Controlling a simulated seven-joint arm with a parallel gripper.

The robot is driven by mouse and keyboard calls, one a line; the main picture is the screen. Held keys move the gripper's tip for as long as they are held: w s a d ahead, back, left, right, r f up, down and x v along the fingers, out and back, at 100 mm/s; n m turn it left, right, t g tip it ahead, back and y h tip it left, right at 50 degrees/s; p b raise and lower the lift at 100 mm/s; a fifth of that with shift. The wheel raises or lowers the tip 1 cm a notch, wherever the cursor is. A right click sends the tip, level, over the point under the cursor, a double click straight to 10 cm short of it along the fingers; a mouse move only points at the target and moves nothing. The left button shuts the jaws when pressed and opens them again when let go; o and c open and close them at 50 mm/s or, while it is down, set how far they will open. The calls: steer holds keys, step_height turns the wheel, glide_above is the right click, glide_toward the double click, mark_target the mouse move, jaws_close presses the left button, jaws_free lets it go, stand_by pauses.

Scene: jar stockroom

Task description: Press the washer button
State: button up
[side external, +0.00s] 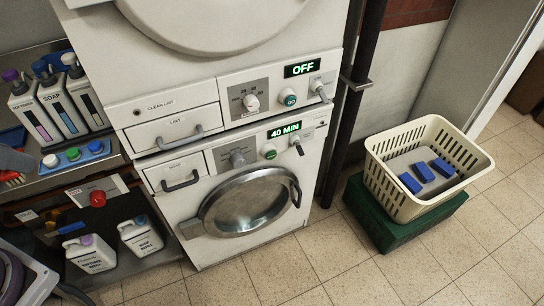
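The washer (170,215) is the lower of two stacked white machines, with a closed round glass door (248,203). Its control strip has a lit display (285,132) reading 40 MIN. A small round green button (270,152) sits below and left of that display, between a grey dial (237,158) and a handle-like lever (297,143). Nothing covers the button. My gripper does not show in this view.
The dryer (160,85) above shows OFF and has a teal GO button (289,98). Shelves at left hold soap bottles (60,105), jugs (140,237) and a red knob (98,198). A cream basket (400,150) with blue blocks stands on a green crate (395,233). Front floor is clear.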

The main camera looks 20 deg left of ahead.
jaws_close()
stand_by(1.4)
